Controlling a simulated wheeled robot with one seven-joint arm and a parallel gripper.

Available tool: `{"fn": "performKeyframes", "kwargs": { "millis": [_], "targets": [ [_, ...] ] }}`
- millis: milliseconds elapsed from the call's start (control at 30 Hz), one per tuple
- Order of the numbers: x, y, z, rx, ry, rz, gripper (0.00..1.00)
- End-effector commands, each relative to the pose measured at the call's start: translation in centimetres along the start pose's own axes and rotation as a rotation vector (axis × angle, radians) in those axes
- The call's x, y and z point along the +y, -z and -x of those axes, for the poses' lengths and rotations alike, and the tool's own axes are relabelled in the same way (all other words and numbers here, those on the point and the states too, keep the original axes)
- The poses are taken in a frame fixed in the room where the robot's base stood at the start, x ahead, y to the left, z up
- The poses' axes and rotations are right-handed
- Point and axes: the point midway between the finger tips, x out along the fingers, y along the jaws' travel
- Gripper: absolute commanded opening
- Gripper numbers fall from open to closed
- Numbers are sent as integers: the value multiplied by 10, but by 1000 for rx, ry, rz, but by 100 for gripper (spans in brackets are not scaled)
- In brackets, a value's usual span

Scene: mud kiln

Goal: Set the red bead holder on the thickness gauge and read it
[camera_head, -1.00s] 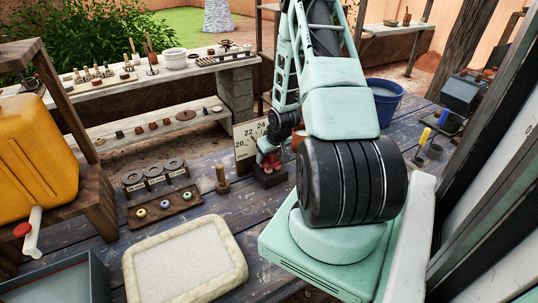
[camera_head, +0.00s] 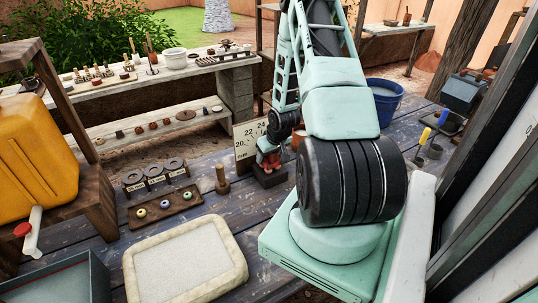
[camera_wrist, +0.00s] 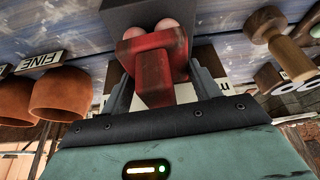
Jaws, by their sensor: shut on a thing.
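The red bead holder (camera_wrist: 150,68) is between the fingers of my gripper (camera_wrist: 163,84) in the wrist view. Two rounded pinkish shapes show at its far end. In the head view the red holder (camera_head: 269,160) is low at the thickness gauge, just above or on its dark base (camera_head: 269,177); I cannot tell whether they touch. The gauge's pale dial (camera_head: 246,143) shows 20, 22 and 24, and my wrist covers its right part. I cannot make out a pointer reading. My gripper is shut on the holder.
A wooden peg (camera_head: 222,180) stands left of the gauge. A pale-rimmed tray (camera_head: 185,262) lies in front. A blue bucket (camera_head: 384,98) stands behind on the right.

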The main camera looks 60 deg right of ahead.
Motion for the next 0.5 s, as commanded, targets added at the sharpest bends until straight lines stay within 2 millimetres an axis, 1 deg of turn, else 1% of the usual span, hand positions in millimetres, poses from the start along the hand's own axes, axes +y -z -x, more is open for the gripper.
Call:
{"fn": "performKeyframes", "kwargs": {
  "millis": [267,500],
  "targets": [
    [0,1,1,1,0,0,43],
    [0,7,15,1,0,0,43]
  ]
}}
